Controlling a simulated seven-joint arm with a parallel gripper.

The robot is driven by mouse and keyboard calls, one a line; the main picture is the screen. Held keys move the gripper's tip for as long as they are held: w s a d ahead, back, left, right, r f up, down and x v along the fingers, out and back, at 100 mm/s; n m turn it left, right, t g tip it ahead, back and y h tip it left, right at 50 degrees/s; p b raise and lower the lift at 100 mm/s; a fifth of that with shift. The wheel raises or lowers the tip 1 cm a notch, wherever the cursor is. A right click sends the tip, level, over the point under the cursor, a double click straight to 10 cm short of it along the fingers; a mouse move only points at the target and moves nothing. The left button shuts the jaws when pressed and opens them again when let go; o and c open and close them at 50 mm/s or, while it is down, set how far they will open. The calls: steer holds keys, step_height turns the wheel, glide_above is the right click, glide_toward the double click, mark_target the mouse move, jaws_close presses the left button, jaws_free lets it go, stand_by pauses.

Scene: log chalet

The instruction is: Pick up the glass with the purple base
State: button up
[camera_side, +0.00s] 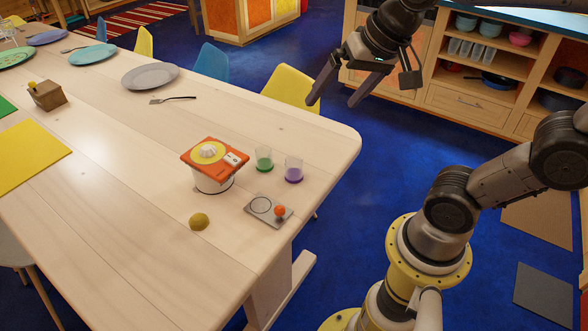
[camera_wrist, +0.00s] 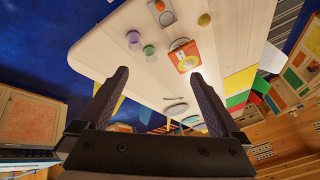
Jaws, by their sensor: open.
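The glass with the purple base (camera_side: 293,169) stands upright on the wooden table near its right edge in the side view. It also shows in the wrist view (camera_wrist: 133,38), near the table edge. A similar glass with a green base (camera_side: 264,159) stands just left of it, and shows in the wrist view (camera_wrist: 148,50). My gripper (camera_side: 333,101) is open and empty, raised off the far right end of the table, well away from both glasses. Its two dark fingers (camera_wrist: 160,80) spread wide in the wrist view.
An orange and white juicer-like device (camera_side: 213,168) stands left of the glasses. A small grey board with an orange knob (camera_side: 270,211) lies in front of them, and a round yellowish fruit (camera_side: 199,221) nearby. A fork (camera_side: 172,99) and grey plate (camera_side: 150,76) lie farther back. A yellow chair (camera_side: 291,88) stands behind the table.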

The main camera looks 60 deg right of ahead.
steer(key=w+d+f+m+g, duration=0.1)
steer(key=w+d+m, duration=0.15)
steer(key=w, duration=0.35)
steer(key=m+g, duration=0.5)
steer(key=m, duration=0.1)
glide_above(294, 161)
step_height(294, 161, down, 19)
step_height(294, 161, down, 13)
steer(key=shift+r, duration=0.1)
steer(key=c, duration=1.5)
steer(key=shift+r, duration=0.1)
